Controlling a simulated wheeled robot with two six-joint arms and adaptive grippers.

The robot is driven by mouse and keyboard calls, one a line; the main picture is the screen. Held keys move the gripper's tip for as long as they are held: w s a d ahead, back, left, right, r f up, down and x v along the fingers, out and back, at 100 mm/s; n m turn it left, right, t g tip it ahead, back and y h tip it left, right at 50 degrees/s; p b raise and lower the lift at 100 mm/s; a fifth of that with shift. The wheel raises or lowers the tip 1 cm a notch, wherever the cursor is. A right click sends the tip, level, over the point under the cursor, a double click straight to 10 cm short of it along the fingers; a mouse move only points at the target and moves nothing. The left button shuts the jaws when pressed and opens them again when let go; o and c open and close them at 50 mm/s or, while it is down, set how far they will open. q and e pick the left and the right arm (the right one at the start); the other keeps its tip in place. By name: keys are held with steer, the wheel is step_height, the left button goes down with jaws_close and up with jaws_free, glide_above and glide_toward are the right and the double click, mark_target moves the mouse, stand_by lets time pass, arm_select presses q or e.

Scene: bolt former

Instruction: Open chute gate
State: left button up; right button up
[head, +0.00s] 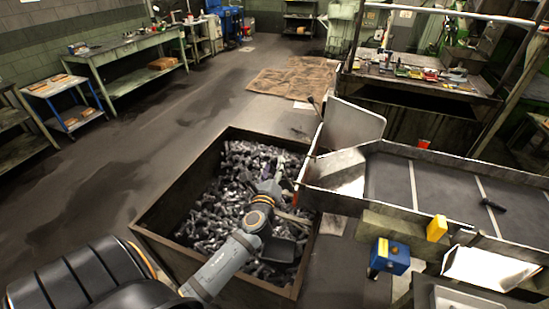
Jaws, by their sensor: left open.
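The chute (345,172) is a metal trough at the left end of the belt conveyor, its mouth over the bolt bin. A pale grey plate (354,122) stands tilted at the chute's far side. A thin lever (312,135) with a dark knob rises at the chute's left edge; which part is the gate is unclear. My left gripper (278,196) is open over the bolts, just left of and below the chute mouth. It appears apart from the lever and holds nothing visible; its fingers blend into the dark bolts. My right gripper is not in view.
The rusty-rimmed bin (155,236) full of dark bolts lies under my left arm. The conveyor (440,190) carries one dark part (493,205). A blue box (390,257) and yellow block (437,228) sit at its near side. Floor left of the bin is clear.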

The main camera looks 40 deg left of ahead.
arm_select(q)
steer(key=x, duration=0.2)
steer(key=shift+w+a+r, duration=0.1)
steer(key=shift+w+a, duration=0.05)
steer(key=shift+w, duration=0.2)
steer(key=shift+c, duration=1)
steer(key=c, duration=0.5)
jaws_close()
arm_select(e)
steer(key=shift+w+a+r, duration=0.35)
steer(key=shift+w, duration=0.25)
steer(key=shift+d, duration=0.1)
